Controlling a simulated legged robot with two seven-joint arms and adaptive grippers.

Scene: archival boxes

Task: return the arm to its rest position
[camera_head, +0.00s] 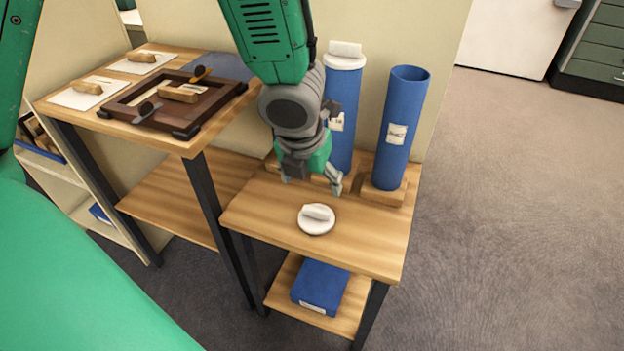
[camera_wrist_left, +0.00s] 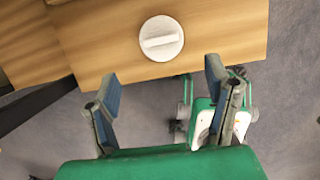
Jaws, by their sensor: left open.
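My left gripper (camera_head: 312,180) hangs over the lower wooden table (camera_head: 370,235) with its fingers apart and nothing between them. In the left wrist view, my left gripper (camera_wrist_left: 160,100) also shows spread and empty. A white round lid (camera_head: 316,219) with a bar handle lies on the table just in front of the gripper. The lid (camera_wrist_left: 161,38) shows beyond the fingertips in the left wrist view, apart from them. An open blue tube (camera_head: 400,125) stands in a wooden base to the right of my arm. Another blue tube (camera_head: 342,110) with a white lid on top stands behind the gripper, partly hidden. My right gripper is not in view.
A higher table at the left holds a dark wooden frame (camera_head: 165,106) and white cards with wooden blocks. A blue box (camera_head: 320,287) sits on the shelf below the lower table. Open carpet (camera_head: 520,200) lies to the right. A beige panel stands behind the tubes.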

